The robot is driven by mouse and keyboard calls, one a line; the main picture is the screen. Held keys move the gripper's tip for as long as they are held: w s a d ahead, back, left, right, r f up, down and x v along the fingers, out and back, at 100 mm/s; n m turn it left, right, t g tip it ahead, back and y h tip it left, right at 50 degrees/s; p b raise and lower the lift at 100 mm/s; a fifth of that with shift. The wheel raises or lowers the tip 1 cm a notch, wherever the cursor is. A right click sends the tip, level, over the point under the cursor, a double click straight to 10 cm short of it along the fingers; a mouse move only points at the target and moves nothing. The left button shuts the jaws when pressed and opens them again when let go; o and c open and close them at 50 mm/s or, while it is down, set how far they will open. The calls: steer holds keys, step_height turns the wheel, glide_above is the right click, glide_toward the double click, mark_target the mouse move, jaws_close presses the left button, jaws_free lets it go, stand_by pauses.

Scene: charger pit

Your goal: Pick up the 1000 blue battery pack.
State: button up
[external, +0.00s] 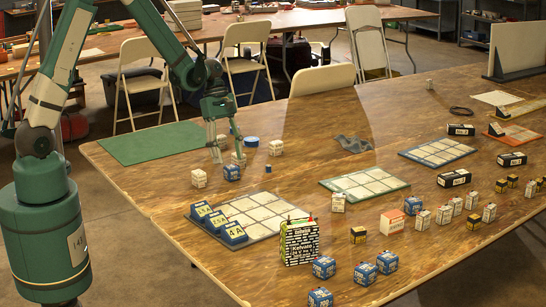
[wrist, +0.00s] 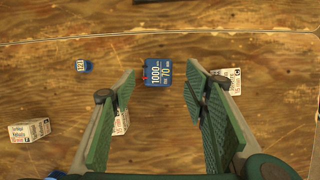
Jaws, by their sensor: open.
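The blue battery pack marked 1000 (wrist: 158,73) lies on the wooden table between my fingertips in the wrist view, apart from both. In the external view, the blue pack under my gripper (external: 232,173) appears to be the same one. My gripper (external: 228,157) is open and empty, pointing down above it; in the wrist view its fingers (wrist: 162,84) stand wide on either side. A white box (wrist: 225,79) sits beside the right finger, and another (wrist: 121,121) is partly hidden behind the left finger.
A small blue cube (wrist: 84,66) and a white box (wrist: 29,130) lie to the left. A gridded tray (external: 262,214) with blue label blocks stands in front. Other blue packs (external: 323,266) stand near the front edge. The green mat (external: 150,143) is clear.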

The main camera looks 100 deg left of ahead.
mark_target(231, 166)
steer(key=shift+f, duration=0.1)
steer(key=shift+b+x, duration=0.85)
steer(key=shift+x, duration=1.65)
steer(key=shift+w+a, duration=0.1)
steer(key=shift+c, duration=0.5)
steer(key=c, duration=1)
